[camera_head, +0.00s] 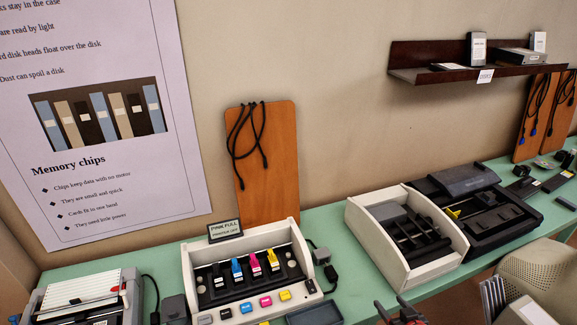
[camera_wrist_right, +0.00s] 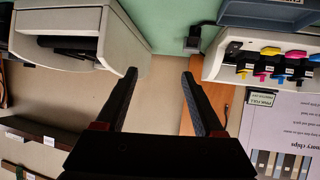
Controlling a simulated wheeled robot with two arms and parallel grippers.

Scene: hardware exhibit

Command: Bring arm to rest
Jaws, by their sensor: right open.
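My right gripper (camera_head: 393,304) shows at the bottom edge of the head view, in front of the green table. In the right wrist view its two dark fingers (camera_wrist_right: 158,76) are spread apart with nothing between them. The rest of the right arm is hidden below the head picture. My left gripper is not in view.
The green table (camera_head: 347,293) carries an ink printer (camera_head: 247,262), an open pale case (camera_head: 400,232) and a black printer (camera_head: 480,205). A brown board (camera_head: 266,180) with cables leans on the wall. A dark shelf (camera_head: 430,75) hangs at upper right.

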